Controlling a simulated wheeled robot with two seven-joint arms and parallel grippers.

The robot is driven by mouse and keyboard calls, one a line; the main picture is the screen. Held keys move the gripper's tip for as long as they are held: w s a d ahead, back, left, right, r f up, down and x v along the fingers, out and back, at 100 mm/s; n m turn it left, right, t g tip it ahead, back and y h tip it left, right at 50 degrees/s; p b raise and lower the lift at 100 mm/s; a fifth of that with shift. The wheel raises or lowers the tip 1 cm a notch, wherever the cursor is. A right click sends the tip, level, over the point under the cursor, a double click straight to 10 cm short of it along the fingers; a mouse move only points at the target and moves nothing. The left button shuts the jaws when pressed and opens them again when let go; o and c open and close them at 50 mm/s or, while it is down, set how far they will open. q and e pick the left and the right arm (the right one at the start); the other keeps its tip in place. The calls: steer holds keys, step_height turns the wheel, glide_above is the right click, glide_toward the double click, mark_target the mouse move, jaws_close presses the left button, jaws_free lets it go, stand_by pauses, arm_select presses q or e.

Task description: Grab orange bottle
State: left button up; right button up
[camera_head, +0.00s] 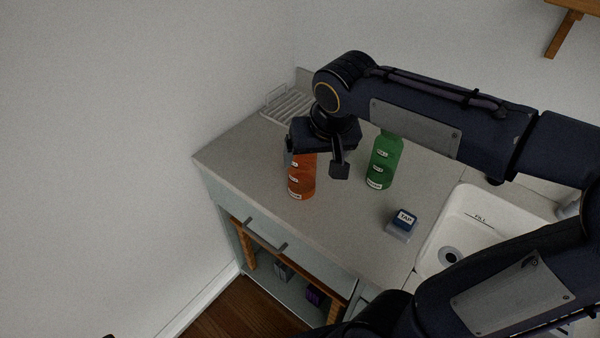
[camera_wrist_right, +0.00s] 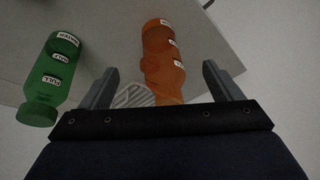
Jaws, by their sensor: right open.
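The orange bottle (camera_head: 301,183) stands upright on the grey counter, near its front left part, with white labels on its side. My right gripper (camera_head: 317,166) is directly above it, pointing down, and covers its top in the head view. In the right wrist view the orange bottle (camera_wrist_right: 162,55) lies between the two open fingers of the right gripper (camera_wrist_right: 163,85). I cannot tell whether either finger touches it. My left gripper is not in view.
A green bottle (camera_head: 382,164) stands right of the orange one and shows in the wrist view (camera_wrist_right: 52,72). A white wire rack (camera_head: 288,103) is at the back left, by the wall.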

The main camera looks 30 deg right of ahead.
mark_target(304, 158)
steer(key=shift+m+h, duration=0.4)
steer(key=shift+h, duration=0.3)
steer(key=w, duration=0.5)
steer(key=shift+d+f, duration=0.1)
steer(key=shift+d, duration=0.1)
steer(key=x, duration=0.7)
steer(key=shift+c, duration=0.4)
steer(key=c, duration=1.3)
